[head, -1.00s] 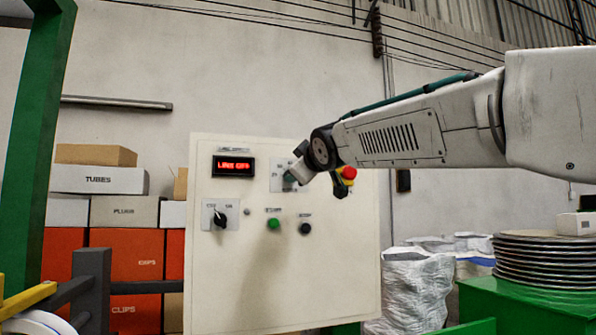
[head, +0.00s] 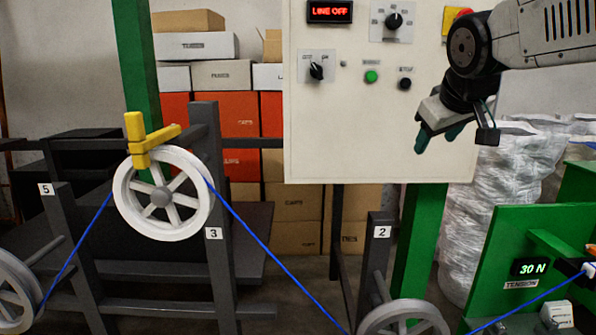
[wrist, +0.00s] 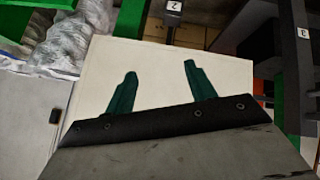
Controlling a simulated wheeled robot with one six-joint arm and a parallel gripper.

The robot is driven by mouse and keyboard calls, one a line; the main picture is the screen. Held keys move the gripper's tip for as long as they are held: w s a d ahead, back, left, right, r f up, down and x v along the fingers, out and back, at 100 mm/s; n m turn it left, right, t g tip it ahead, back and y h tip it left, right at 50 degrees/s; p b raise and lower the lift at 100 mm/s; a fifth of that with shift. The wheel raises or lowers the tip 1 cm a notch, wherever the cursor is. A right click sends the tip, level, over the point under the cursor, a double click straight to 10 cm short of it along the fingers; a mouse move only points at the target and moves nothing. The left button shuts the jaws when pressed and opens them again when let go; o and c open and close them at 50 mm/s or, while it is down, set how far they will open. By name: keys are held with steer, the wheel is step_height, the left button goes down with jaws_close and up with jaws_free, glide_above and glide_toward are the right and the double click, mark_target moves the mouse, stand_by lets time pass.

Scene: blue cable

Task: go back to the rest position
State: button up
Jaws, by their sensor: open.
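My gripper (head: 436,138) hangs from the arm at the upper right of the head view, in front of the lower right part of the cream control panel (head: 330,135). Its green fingers point down. In the wrist view my gripper (wrist: 158,85) shows two green fingers spread apart with nothing between them, and the pale panel (wrist: 165,75) lies behind them. The panel carries two black rotary knobs, a green button (head: 371,77) and a black button (head: 405,84).
A blue cable (head: 265,245) runs over a white spoked wheel (head: 132,205) and down toward a lower wheel (head: 405,318). A yellow clamp (head: 139,143) sits at the upper wheel. A green unit (head: 500,235) at right reads 30 N. Wrapped sacks (head: 490,200) stand behind it.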

steer(key=s+f+m+g, duration=0.1)
steer(key=s+f+g, duration=0.1)
steer(key=s+f, duration=0.4)
steer(key=s+f+m+g+y, duration=0.1)
steer(key=s+f, duration=0.5)
steer(key=s, duration=0.7)
steer(key=s+f+m+g, duration=0.1)
steer(key=s+f+g, duration=0.3)
steer(key=s+f, duration=0.3)
steer(key=s, duration=0.3)
steer(key=shift+m, duration=0.3)
